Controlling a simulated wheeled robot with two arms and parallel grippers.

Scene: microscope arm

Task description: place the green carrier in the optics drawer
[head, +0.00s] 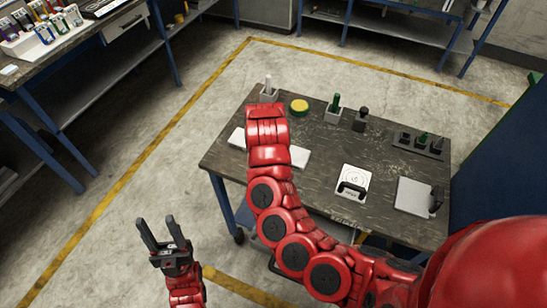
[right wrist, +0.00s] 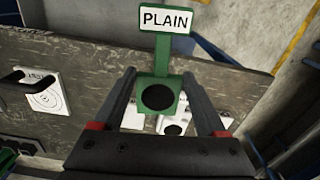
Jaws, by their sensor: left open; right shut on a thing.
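The green carrier (right wrist: 144,119) shows in the right wrist view, with a black round centre and a white tag reading PLAIN on its stem. My right gripper (right wrist: 160,73) is shut on it, one finger on each side, with the worktable behind. In the head view my right arm hides this gripper and the carrier. My left gripper (head: 158,221) is open and empty, over the floor left of the worktable. A drawer front (head: 124,23) with a handle shows under the top-left bench; I cannot tell whether it is the optics drawer.
The dark worktable (head: 325,165) bears a yellow-topped round thing (head: 299,106), a holder with a green-handled item (head: 334,109), a white plate with a black handle (head: 354,178) and a dark rack (head: 418,145). Clear floor lies between worktable and left bench.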

